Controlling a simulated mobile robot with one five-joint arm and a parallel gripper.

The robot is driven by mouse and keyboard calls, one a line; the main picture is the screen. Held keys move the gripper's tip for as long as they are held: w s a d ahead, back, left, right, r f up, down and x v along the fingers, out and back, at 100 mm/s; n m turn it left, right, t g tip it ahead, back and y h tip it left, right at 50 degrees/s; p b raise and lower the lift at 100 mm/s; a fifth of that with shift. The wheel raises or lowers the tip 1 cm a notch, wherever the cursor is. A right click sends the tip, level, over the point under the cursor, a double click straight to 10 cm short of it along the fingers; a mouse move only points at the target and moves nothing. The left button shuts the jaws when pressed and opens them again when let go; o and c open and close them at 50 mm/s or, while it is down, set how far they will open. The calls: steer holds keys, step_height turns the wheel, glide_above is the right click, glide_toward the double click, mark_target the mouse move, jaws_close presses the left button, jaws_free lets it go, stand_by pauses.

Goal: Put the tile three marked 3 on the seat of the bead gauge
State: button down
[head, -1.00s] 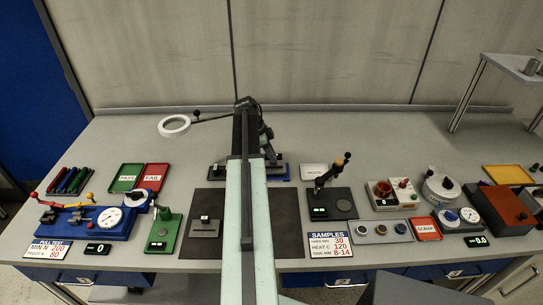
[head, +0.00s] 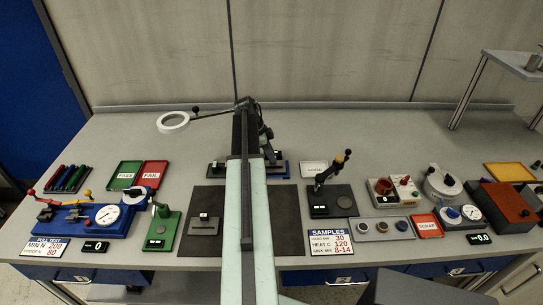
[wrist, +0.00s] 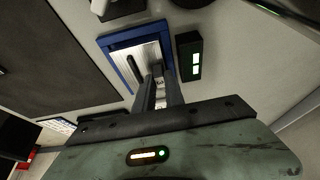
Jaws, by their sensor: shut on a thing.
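My gripper (wrist: 158,74) shows in the wrist view, its fingers closed together on a small pale piece between the tips. I cannot read a 3 on that piece, and the fingers hide most of it. Beyond the tips lies a blue-framed device (wrist: 112,44) with a silver plate and a dark slot. I cannot tell whether the piece touches it. In the head view, my arm hides the gripper and most of a blue-edged device (head: 281,167) behind it. Which device is the bead gauge is not clear.
A black display box (wrist: 190,57) with lit digits stands right of the blue device. In the head view, a magnifier (head: 173,122) stands at the back left, a green fixture (head: 162,231) at the left, and a black-handled tester (head: 331,199) right of my arm. The back bench is mostly clear.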

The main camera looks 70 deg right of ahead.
steer(key=shift+f+b, duration=0.5)
steer(key=shift+f, duration=0.05)
stand_by(0.7)
stand_by(0.3)
steer(key=c, duration=1)
jaws_free()
steer(key=shift+d+r, duration=0.1)
steer(key=shift+r, duration=0.1)
steer(key=shift+r+p, duration=0.25)
steer(key=shift+p, duration=0.15)
step_height(320, 180, up, 7)
steer(key=p, duration=0.7)
steer(key=shift+r, duration=0.15)
